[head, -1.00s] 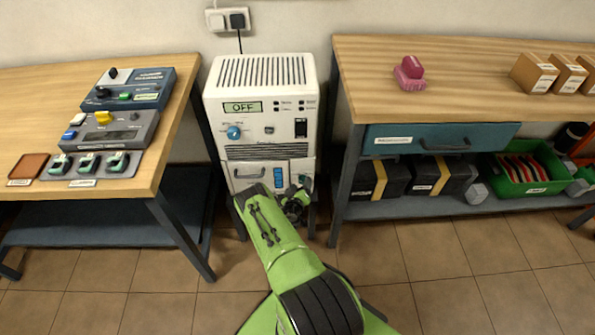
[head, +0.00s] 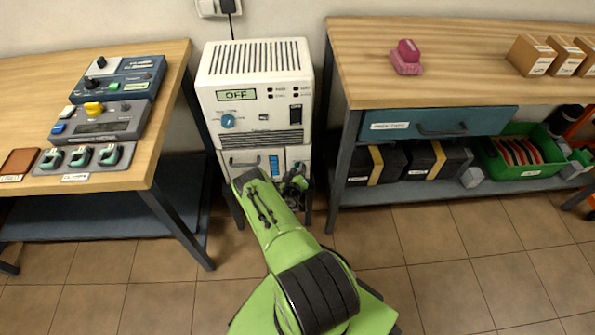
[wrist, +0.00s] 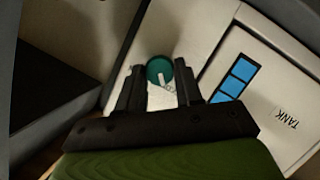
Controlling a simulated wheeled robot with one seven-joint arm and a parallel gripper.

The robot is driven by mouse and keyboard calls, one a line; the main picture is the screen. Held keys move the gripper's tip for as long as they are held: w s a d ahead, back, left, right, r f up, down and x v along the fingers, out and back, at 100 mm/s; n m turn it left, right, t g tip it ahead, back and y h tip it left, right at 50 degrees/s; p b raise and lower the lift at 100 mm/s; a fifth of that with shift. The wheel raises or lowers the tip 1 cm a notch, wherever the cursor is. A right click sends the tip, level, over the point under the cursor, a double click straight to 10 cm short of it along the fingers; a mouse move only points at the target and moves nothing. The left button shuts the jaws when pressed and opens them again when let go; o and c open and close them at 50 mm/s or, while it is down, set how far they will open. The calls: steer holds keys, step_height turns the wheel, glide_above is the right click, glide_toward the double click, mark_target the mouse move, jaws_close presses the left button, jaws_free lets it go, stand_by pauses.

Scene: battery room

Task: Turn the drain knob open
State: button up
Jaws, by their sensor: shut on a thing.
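The white machine (head: 255,80) stands between two benches, its display reading OFF. In the wrist view the teal drain knob (wrist: 159,69), with a white pointer mark, sits on the machine's lower front beside a panel marked TANK (wrist: 272,95) with blue level squares. My gripper (wrist: 160,88) is shut on the knob, one dark finger on each side of it. The pointer slants in the wrist view. In the head view my gripper (head: 294,187) is at the lower right of the machine's front, and my arm and gripper mostly hide the knob there.
A blue dial (head: 228,121) is higher on the machine's front. The left bench (head: 150,165) holds control boxes. The right bench (head: 350,60) has a teal drawer and a lower shelf with cases and a green crate (head: 490,170). The tiled floor in front is clear.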

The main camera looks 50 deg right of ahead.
steer(key=m+t+y+p, duration=0.1)
steer(key=m+t, duration=0.1)
steer(key=m, duration=0.2)
steer(key=m+t+y+p, duration=0.1)
steer(key=m+t+y, duration=0.1)
steer(key=m, duration=0.2)
steer(key=s+d+m+t+y+p, duration=0.1)
steer(key=m+t+y, duration=0.1)
steer(key=m, duration=0.2)
steer(key=shift+f, duration=0.1)
stand_by(0.7)
stand_by(0.6)
steer(key=o, duration=1)
steer(key=shift+o, duration=0.2)
